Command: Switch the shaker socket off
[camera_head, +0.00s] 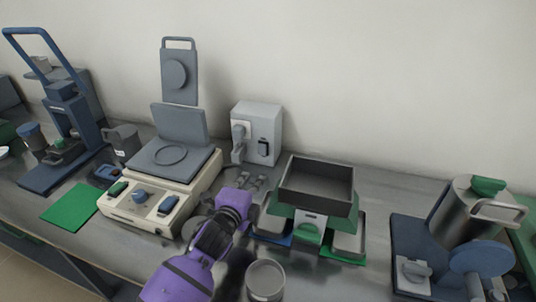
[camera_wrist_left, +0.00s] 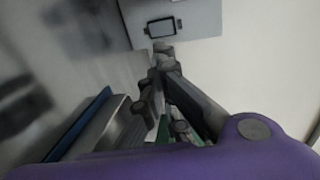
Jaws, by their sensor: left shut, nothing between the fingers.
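The socket is a light grey box (camera_head: 268,115) standing at the back of the bench by the wall. A grey plug (camera_head: 238,140) sits on its left part. A dark-framed rocker switch (camera_head: 263,147) is low on its front right. In the left wrist view the switch (camera_wrist_left: 161,27) shows on the grey box face (camera_wrist_left: 200,18), just beyond the fingertips. My left gripper (camera_head: 253,183) is in front of the box and below the switch, fingers shut and empty. It shows also in the left wrist view (camera_wrist_left: 163,50). I cannot tell which way the switch is tipped.
A cream device with a grey plate (camera_head: 150,205) stands left of my gripper. A dark open tray on a green base (camera_head: 318,185) stands close on the right. A grey cup (camera_head: 266,280) is near the front edge. Blue apparatus (camera_head: 62,115) stands far left.

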